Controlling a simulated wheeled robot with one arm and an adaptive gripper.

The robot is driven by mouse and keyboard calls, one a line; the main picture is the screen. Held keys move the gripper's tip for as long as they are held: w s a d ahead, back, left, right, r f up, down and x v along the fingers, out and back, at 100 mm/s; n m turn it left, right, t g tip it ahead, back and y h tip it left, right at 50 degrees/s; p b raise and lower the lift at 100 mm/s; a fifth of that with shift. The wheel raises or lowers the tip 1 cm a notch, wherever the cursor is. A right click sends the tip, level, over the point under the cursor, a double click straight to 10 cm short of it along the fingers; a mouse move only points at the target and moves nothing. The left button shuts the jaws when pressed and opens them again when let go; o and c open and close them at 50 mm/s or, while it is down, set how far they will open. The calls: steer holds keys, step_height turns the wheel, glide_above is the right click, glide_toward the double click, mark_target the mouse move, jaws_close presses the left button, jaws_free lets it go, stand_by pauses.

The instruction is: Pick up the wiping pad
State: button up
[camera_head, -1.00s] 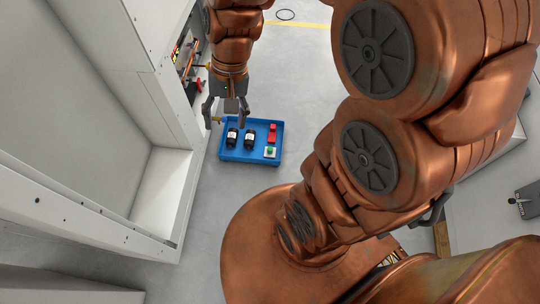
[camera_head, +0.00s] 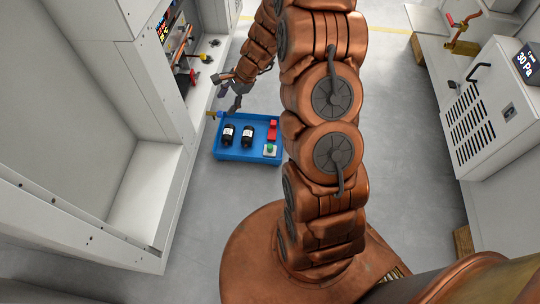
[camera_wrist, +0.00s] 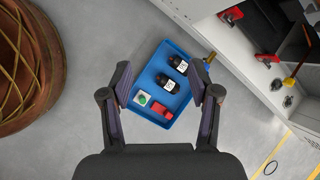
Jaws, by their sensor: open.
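A blue tray (camera_head: 257,137) lies on the floor and also shows in the wrist view (camera_wrist: 149,78). It holds a white square piece with a green top (camera_head: 270,150), seen in the wrist view too (camera_wrist: 143,97), and a red block (camera_head: 272,130), also in the wrist view (camera_wrist: 162,111). I cannot tell which of these is the wiping pad. My gripper (camera_head: 231,99) is open and empty, above the tray's far left side. In the wrist view its fingers (camera_wrist: 160,68) straddle the tray.
A white cabinet (camera_head: 150,75) with red and black fittings stands close left of the tray. A yellow and blue part (camera_head: 220,114) sticks out near the tray's far left corner. A grey unit with a display (camera_head: 500,105) stands at right. Floor right of the tray is clear.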

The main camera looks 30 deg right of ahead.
steer(key=w+d+f+m+t+h+b, duration=0.1)
steer(key=d+f+m+b, duration=0.25)
steer(key=f, duration=0.55)
steer(key=w+d+f+m+b, duration=0.1)
steer(key=d+f+m+b, duration=0.1)
steer(key=d+f, duration=0.5)
steer(key=m+h+b, duration=0.2)
steer(key=m+b, duration=0.4)
glide_above(270, 146)
steer(key=s+d, duration=0.1)
steer(key=s, duration=0.1)
steer(key=f, duration=2.1)
steer(key=shift+d+f, duration=0.2)
steer(key=shift+f, duration=0.1)
steer(key=shift+b+x, duration=1.4)
steer(key=shift+x, duration=2.05)
steer(key=shift+d, duration=0.1)
jaws_close()
